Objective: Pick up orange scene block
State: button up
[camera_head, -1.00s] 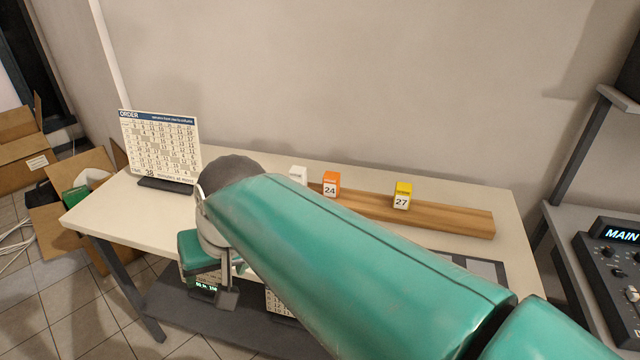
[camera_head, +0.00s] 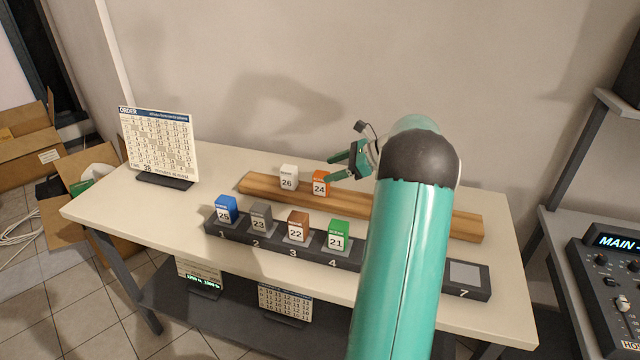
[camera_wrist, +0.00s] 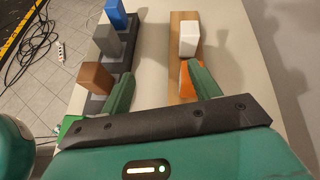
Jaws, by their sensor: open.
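The orange block (camera_head: 320,183), with a white face marked 24, stands on the wooden rail (camera_head: 262,184) at the back of the table. The white block (camera_head: 289,177), marked 26, stands just left of it. My gripper (camera_head: 333,170) is open and empty, close to the right of the orange block and at about its height. In the wrist view the orange block (camera_wrist: 185,82) is partly hidden behind my right finger, and the white block (camera_wrist: 189,39) is farther off. I cannot tell whether a finger touches the orange block.
A dark numbered rack (camera_head: 340,262) in front holds a blue block (camera_head: 227,208), a grey block (camera_head: 261,216), a brown block (camera_head: 298,225) and a green block (camera_head: 338,234). Slot 7 is empty. An order board (camera_head: 158,145) stands at left. My arm hides the rail's middle.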

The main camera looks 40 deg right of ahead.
aim_at(316, 177)
jog(key=s+d+f+m+t, duration=0.2)
jog(key=d+f+m, duration=0.1)
jog(key=d, duration=0.3)
jog(key=shift+h, duration=0.3)
jog(key=x, duration=1.2)
jog(key=shift+w+f, duration=0.3)
jog(key=shift+w, duration=0.05)
jog(key=shift+c, duration=0.2)
jog(key=c, duration=1.1)
